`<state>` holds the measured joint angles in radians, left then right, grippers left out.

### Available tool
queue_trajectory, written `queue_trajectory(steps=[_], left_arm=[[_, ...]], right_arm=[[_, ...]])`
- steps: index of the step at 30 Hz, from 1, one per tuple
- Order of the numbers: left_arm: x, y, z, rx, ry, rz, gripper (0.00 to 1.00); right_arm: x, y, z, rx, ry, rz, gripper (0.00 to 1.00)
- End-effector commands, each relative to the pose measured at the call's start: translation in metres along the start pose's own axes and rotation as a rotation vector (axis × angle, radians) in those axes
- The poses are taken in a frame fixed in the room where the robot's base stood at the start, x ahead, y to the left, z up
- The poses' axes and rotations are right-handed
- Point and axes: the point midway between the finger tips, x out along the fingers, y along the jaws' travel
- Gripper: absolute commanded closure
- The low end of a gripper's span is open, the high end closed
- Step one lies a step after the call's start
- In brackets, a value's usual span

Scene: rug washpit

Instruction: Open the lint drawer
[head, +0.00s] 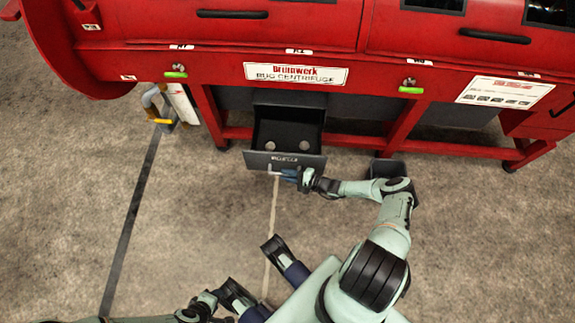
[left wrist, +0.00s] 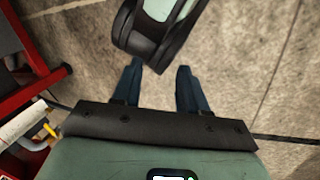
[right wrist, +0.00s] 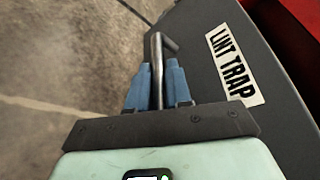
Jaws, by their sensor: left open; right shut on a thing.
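The lint drawer (head: 308,162) is a dark grey box under the red rug centrifuge. It stands pulled out, with its inside and two pale round spots showing in the head view. Its front also shows in the right wrist view (right wrist: 204,82), with a white LINT TRAP label. My right gripper (head: 284,173) is shut on the bar handle (right wrist: 157,48) at the drawer front; its blue fingers sit on both sides of the bar. My left gripper (left wrist: 159,72) is open and empty in the left wrist view, over the floor and away from the drawer.
The red centrifuge (head: 220,58) spans the back, with green-handled valves and red legs. A dark bin (head: 384,168) stands right of the drawer, close behind my right arm. A yellow-handled item (head: 160,108) stands at the left. The floor before the drawer is mostly clear.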

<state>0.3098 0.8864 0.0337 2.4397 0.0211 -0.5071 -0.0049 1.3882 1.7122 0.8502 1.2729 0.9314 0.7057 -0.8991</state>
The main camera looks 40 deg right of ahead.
Motion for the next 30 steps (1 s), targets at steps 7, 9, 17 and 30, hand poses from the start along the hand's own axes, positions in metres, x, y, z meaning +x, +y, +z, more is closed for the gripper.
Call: queue_trajectory(steps=[7,9,17,30], left_arm=[[0.000,0.000,0.000,0.000,0.000,0.000,0.57],[0.000,0.000,0.000,0.000,0.000,0.000,0.57],[0.000,0.000,0.000,0.000,0.000,0.000,0.57],[-0.017,0.006,0.022,0.005,-0.064,0.003,0.57]], right_arm=[[-0.001,0.000,-0.001,0.000,0.002,0.000,0.71],[-0.001,0.000,-0.001,0.000,0.002,0.000,0.60],[-0.001,0.000,-0.001,0.000,0.001,0.000,0.60],[-0.074,-0.002,-0.001,-0.002,0.005,0.000,0.60]])
